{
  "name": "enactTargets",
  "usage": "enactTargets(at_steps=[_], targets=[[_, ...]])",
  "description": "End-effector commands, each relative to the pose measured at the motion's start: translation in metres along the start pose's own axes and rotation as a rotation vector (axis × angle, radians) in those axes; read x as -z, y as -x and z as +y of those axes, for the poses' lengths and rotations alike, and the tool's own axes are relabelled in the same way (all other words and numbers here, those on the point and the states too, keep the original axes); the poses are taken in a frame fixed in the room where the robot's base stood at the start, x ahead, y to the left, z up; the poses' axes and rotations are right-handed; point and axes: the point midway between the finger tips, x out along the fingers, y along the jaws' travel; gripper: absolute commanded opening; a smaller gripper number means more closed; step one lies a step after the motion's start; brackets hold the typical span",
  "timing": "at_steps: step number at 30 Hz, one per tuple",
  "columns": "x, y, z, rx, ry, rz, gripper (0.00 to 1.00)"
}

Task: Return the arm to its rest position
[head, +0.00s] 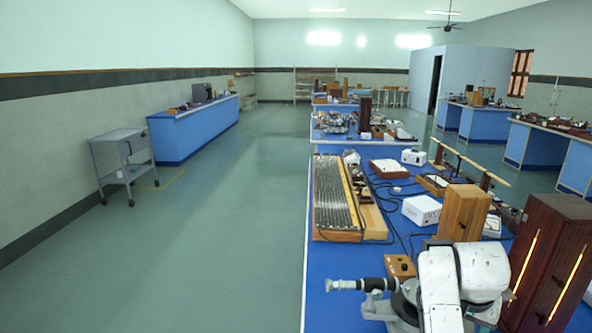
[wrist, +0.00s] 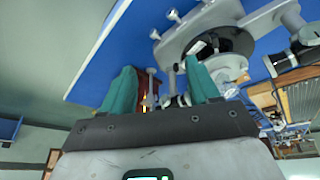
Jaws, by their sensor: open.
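In the wrist view my gripper (wrist: 160,68) shows two teal fingers standing apart with nothing held between them. A grey and white spectrometer (wrist: 218,20) with a dark round opening is just beyond the fingers, up and to the right. I cannot tell whether the right finger touches it. In the head view the spectrometer's dark-ended tube (head: 348,285) sticks out to the left on the near bench. White links of my arm (head: 440,290) stand over the bench at the lower right and hide part of the instrument. The gripper's fingers cannot be made out there.
The blue bench (head: 335,285) carries a tall dark wooden box (head: 548,262), a lighter wooden box (head: 463,212), a white box (head: 421,210) and a long ribbed board (head: 330,195). A grey trolley (head: 122,160) stands at the left wall. The floor aisle (head: 215,235) is clear.

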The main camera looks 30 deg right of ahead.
Motion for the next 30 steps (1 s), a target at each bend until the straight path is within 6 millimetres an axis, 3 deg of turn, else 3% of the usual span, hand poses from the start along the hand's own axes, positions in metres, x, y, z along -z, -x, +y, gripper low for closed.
enactTargets(at_steps=[8, 14, 21, 25, 30], targets=[[-0.083, -0.032, -0.011, 0.038, 0.267, -0.031, 0.61], [-0.177, -0.053, -0.008, 0.104, 0.563, -0.078, 0.61], [-0.285, -0.058, 0.017, 0.209, 0.889, -0.153, 0.61], [-0.323, -0.054, 0.032, 0.258, 1.007, -0.189, 0.61], [-0.345, -0.051, 0.042, 0.291, 1.076, -0.210, 0.61]])
